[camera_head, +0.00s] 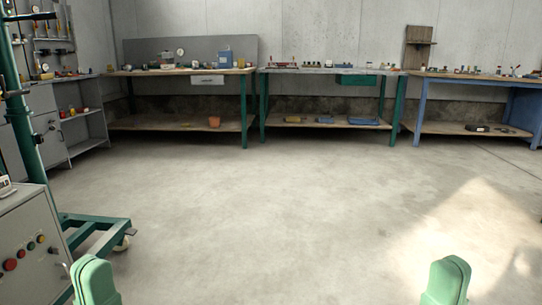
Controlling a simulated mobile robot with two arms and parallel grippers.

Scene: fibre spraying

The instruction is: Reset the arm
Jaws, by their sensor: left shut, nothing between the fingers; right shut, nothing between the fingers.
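My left gripper (94,279) shows as a green, rounded shape at the bottom edge, left of the middle. My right gripper (447,279) shows as a like green shape at the bottom edge, to the right. Both are shut and empty, pointing forward over the floor, with wide room between them. They touch nothing that I can see. The rest of both arms is below the picture.
A grey control cabinet (32,245) with coloured buttons and a green wheeled frame (92,228) stand at the left. Workbenches with tools, one with a green drawer (357,80), line the back wall. The concrete floor (270,210) between is clear.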

